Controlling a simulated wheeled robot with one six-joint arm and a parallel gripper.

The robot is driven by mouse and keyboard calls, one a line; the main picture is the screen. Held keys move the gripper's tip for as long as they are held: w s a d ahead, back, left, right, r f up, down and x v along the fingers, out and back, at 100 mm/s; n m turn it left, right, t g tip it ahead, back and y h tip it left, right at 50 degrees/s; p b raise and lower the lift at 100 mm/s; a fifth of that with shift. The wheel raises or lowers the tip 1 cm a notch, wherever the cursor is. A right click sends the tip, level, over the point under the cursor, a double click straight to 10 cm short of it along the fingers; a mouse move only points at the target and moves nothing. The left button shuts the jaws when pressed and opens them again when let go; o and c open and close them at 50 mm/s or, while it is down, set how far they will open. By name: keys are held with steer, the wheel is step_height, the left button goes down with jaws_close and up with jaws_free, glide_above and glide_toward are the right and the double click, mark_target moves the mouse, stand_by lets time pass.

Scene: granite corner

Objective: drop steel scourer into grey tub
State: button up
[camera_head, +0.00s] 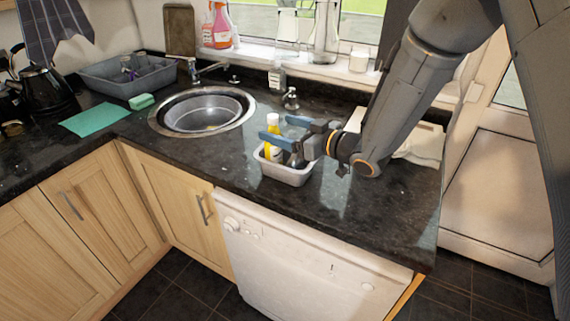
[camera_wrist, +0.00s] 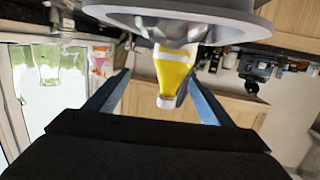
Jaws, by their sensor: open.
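My gripper (camera_head: 277,127) is open, its blue fingers apart above a small light grey tub (camera_head: 285,173) on the counter. A yellow bottle (camera_head: 273,133) stands at the tub, close to the fingers. In the wrist view, the yellow bottle (camera_wrist: 173,70) shows between the two fingers, farther off, and nothing is visibly gripped. Something dark sits low in the small tub under my gripper, too hidden to name. I cannot pick out the steel scourer in either view. A larger grey tub (camera_head: 107,88) stands at the back left with items in it.
The round steel sink (camera_head: 170,120) lies left of my gripper, with a tap behind it. A green cloth (camera_head: 96,120) and green sponge (camera_head: 141,101) lie farther left. A soap dispenser (camera_head: 290,98) stands behind my gripper. The front counter is clear.

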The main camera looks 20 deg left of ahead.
steer(key=b+v, duration=0.2)
steer(key=v, duration=0.5)
steer(key=shift+d, duration=0.35)
steer(key=shift+s, duration=0.1)
steer(key=w+d+f+m+t+h, duration=0.1)
steer(key=w+d+m+t+h, duration=0.3)
steer(key=d, duration=0.3)
steer(key=d+f+m+h, duration=0.1)
steer(key=d+h, duration=0.2)
steer(key=d, duration=0.4)
steer(key=d+f+m+h, duration=0.2)
steer(key=d+h, duration=0.1)
steer(key=d, duration=0.4)
steer(key=d+f+m+h, duration=0.1)
steer(key=d+m+h, duration=0.1)
steer(key=d, duration=0.6)
steer(key=shift+w+f+g+h, duration=0.25)
steer(key=shift+g+h, duration=0.05)
steer(key=shift+h, duration=0.2)
steer(key=s+d+m+g+h, duration=0.1)
steer(key=s+d+m+g, duration=0.2)
steer(key=s, duration=0.6)
steer(key=s+d+f+m+g+h, duration=0.1)
steer(key=s+d+m+g, duration=0.1)
steer(key=s+d, duration=0.6)
steer(key=shift+s+f+m+g+h, duration=0.3)
steer(key=shift+s+m+g, duration=0.1)
steer(key=shift+s+g, duration=0.35)
